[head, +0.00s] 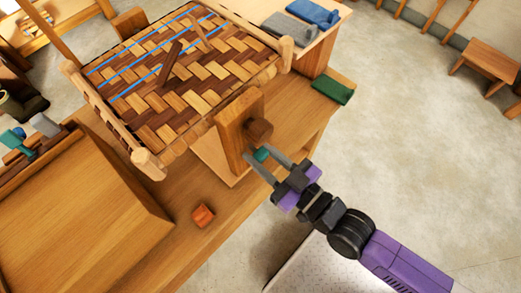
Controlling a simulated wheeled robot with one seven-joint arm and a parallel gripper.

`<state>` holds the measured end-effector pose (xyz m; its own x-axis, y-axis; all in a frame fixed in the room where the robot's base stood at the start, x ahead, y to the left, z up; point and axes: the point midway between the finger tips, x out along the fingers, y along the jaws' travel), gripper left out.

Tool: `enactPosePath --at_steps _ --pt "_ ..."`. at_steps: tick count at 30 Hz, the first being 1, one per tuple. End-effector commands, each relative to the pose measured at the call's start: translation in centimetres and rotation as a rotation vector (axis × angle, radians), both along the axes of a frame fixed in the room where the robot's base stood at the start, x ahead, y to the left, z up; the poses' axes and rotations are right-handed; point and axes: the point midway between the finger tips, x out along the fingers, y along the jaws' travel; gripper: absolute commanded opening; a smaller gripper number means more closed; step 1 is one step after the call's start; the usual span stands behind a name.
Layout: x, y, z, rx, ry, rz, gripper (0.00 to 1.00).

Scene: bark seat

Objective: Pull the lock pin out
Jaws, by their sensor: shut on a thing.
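The lock pin appears to be the small teal piece (262,154) low on the front of an upright wooden post (232,130). A dark brown knob (259,130) sticks out of the post just above it. My gripper (261,157) reaches in from the lower right, with its grey fingers on either side of the teal piece, shut on it. The fingers cover part of the piece, and I cannot tell how deep it sits in the post.
A woven bark seat (190,70) with blue strips lies in a wooden frame behind the post. An orange-brown block (203,216) rests on the bench (170,245). Folded grey (288,28), blue (316,13) and green (332,90) cloths lie behind. Open floor (420,150) is at right.

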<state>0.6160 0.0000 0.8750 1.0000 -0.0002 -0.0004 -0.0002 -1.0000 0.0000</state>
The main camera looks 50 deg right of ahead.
Motion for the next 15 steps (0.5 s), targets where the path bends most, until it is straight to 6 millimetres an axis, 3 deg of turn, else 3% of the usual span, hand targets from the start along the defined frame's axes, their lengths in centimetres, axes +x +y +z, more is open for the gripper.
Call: enactPosePath --at_steps 5,12,15 --pt "-0.3 0.0 0.1 0.000 0.000 -0.001 0.00" --pt "-2.7 0.0 0.1 0.000 0.001 0.000 0.00" --pt "-2.9 0.0 0.0 0.000 -0.001 0.000 0.00"
